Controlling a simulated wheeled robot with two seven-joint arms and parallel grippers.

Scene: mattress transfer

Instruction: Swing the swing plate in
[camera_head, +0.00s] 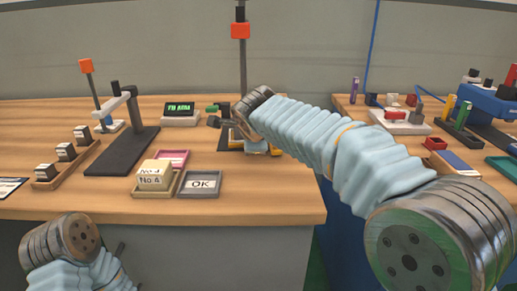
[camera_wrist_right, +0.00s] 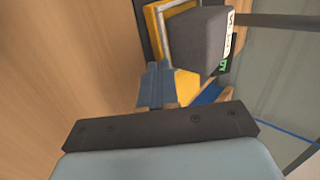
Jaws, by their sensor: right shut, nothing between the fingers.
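The fixture at the foot of a tall dark post (camera_head: 243,65) is mostly hidden by my right arm in the head view; some yellow edge (camera_head: 236,139) shows. In the right wrist view are a yellow frame (camera_wrist_right: 153,28), a grey block with a label (camera_wrist_right: 203,40) and a yellow piece (camera_wrist_right: 187,84) below the block. I cannot tell which part is the swing plate. My right gripper (camera_wrist_right: 155,78) is shut and empty, its fingertips close to the yellow piece; contact is unclear. My left arm shows at the lower left, but its gripper is not in view.
A yellow block marked No 4 (camera_head: 156,174) sits in a tray left of a grey OK tray (camera_head: 199,184). A black stand (camera_head: 121,150), a small display (camera_head: 180,114) and a rack of small blocks stand left. A second table (camera_head: 345,108) with tools is right, beyond a gap.

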